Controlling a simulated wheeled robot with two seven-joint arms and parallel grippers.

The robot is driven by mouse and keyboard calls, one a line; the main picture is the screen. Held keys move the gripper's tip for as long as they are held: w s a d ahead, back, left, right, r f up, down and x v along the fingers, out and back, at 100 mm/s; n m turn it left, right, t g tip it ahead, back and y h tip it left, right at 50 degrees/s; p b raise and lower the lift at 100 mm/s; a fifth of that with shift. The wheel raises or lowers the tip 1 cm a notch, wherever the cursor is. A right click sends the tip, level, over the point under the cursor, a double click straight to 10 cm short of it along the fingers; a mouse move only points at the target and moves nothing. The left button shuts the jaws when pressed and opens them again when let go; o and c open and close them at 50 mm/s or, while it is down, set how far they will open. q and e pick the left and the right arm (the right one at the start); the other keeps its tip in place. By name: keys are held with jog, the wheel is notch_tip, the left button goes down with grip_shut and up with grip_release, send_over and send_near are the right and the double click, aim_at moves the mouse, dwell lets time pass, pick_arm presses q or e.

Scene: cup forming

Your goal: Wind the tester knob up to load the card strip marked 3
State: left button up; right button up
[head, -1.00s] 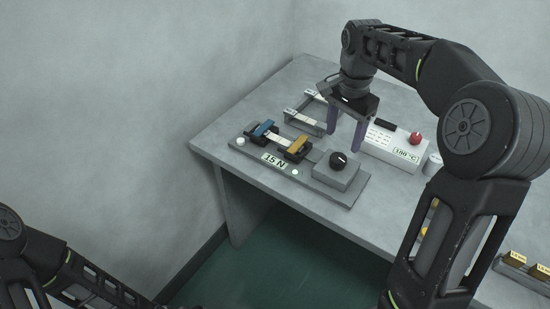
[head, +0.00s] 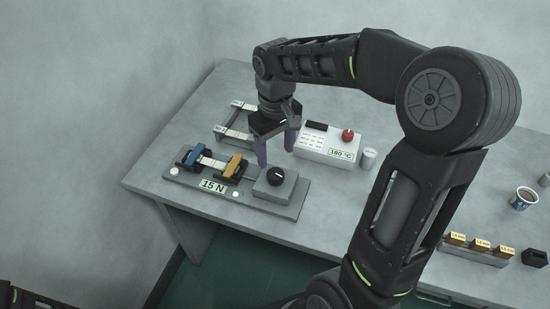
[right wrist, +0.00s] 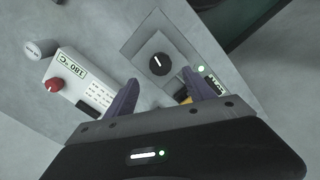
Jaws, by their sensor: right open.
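The tester (head: 275,208) is a grey plate with a black round knob (head: 277,176) on a grey block and a display reading 15 N (head: 212,185). A pale card strip (head: 211,162) spans its blue clamp (head: 192,157) and yellow clamp (head: 233,165); I cannot read a mark on it. My right gripper (head: 276,158) is open and empty, its purple fingers above and just behind the knob. In the right wrist view, the knob (right wrist: 157,65) lies just beyond the gap between the fingertips. My left gripper is out of view.
A rack with pale labelled strips (head: 236,132) stands behind the tester. A white box reading 180 °C (head: 325,150) with a red knob and a small grey cylinder (head: 368,159) are to the right. Yellow blocks (head: 481,244) and a cup (head: 523,198) are farther right.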

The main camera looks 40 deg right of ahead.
aim_at(275, 173)
jog(key=shift+s+a+r+n, duration=0.15)
jog(key=shift+n, duration=0.25)
jog(key=shift+f+p, duration=0.35)
jog(key=shift+f, duration=3.65)
jog(key=shift+c, duration=0.2)
grip_shut()
